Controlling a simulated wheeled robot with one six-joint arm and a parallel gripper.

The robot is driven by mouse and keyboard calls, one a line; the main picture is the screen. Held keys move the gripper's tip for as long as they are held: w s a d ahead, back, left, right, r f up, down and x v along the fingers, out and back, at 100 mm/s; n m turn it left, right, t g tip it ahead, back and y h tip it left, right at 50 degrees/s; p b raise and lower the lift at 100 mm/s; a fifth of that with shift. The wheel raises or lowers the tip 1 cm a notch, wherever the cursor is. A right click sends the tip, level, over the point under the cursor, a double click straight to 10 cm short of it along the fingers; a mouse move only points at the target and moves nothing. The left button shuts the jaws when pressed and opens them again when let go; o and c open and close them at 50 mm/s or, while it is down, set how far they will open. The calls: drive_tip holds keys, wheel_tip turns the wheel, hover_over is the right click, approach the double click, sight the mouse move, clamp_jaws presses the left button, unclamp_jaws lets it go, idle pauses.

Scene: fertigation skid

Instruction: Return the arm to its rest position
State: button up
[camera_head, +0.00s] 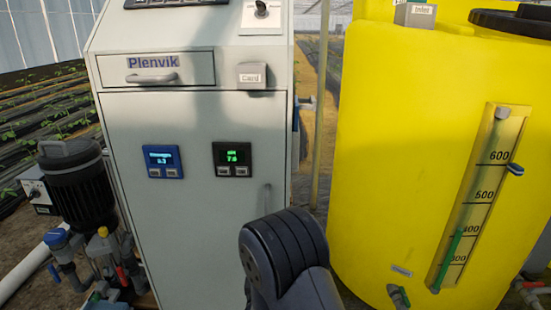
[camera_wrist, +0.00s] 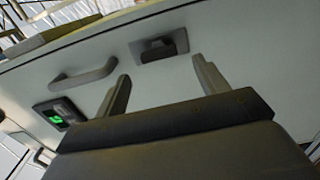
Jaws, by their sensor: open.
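My gripper (camera_wrist: 163,84) shows in the wrist view with its two fingers spread wide apart and nothing between them. Behind the fingers is the pale face of a cabinet; I cannot tell the exact distance to it. My dark arm (camera_head: 285,255) rises from the bottom middle of the head view, in front of the lower right of the grey Plenvik cabinet (camera_head: 200,230). The gripper itself is not visible in the head view.
The cabinet has a drawer handle (camera_head: 152,76), a blue-framed display (camera_head: 164,161) and a green-lit display (camera_head: 233,159). A yellow tank (camera_head: 400,150) with a level gauge stands close on the right. A black motor pump (camera_head: 78,190) and pipes stand at left.

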drive_tip(key=w, duration=0.4)
drive_tip(key=shift+w+d+b, duration=0.1)
drive_tip(key=shift+w+b, duration=0.1)
drive_tip(key=shift+b, duration=0.2)
drive_tip(key=shift+m, duration=0.3)
